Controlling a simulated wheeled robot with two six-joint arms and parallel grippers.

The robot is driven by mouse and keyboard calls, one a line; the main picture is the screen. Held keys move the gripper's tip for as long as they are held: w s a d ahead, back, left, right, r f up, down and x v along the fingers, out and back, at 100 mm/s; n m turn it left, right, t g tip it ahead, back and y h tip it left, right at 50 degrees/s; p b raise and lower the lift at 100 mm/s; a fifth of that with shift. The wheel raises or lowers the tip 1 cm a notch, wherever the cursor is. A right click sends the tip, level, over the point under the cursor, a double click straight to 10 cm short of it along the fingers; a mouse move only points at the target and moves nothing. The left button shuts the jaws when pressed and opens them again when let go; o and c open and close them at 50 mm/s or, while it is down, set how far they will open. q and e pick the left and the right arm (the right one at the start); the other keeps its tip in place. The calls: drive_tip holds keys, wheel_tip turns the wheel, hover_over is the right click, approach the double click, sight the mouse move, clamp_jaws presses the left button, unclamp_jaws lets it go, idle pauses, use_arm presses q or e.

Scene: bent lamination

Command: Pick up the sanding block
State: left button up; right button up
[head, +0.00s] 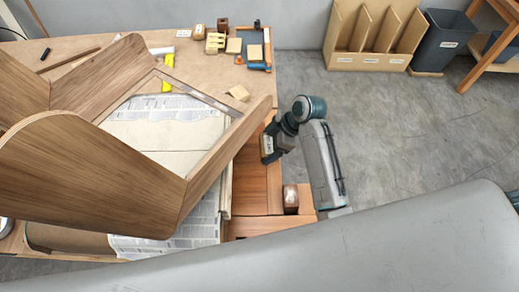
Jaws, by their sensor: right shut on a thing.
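My right gripper (268,157) is at the right side of the bench, over the reddish-brown wooden top beside the bent wooden piece. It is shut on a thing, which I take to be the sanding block. The gripper body hides most of it, so its shape and grip cannot be made out. My left gripper is not in view.
A large bent wooden lamination (100,180) fills the left of the bench, close to my right gripper. A brown block (290,196) sits in front.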

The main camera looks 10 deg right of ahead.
drive_tip(key=s+d+b, duration=0.1)
drive_tip(key=d, duration=0.3)
drive_tip(key=d+b, duration=0.2)
drive_tip(key=d, duration=0.3)
drive_tip(key=s+d+b, duration=0.1)
drive_tip(key=d, duration=0.3)
drive_tip(key=shift+s+d+f+b, duration=0.1)
drive_tip(key=shift+s+d+b, duration=0.2)
drive_tip(key=shift+s, duration=0.05)
drive_tip(key=shift+s+d, duration=0.15)
drive_tip(key=shift+d, duration=0.55)
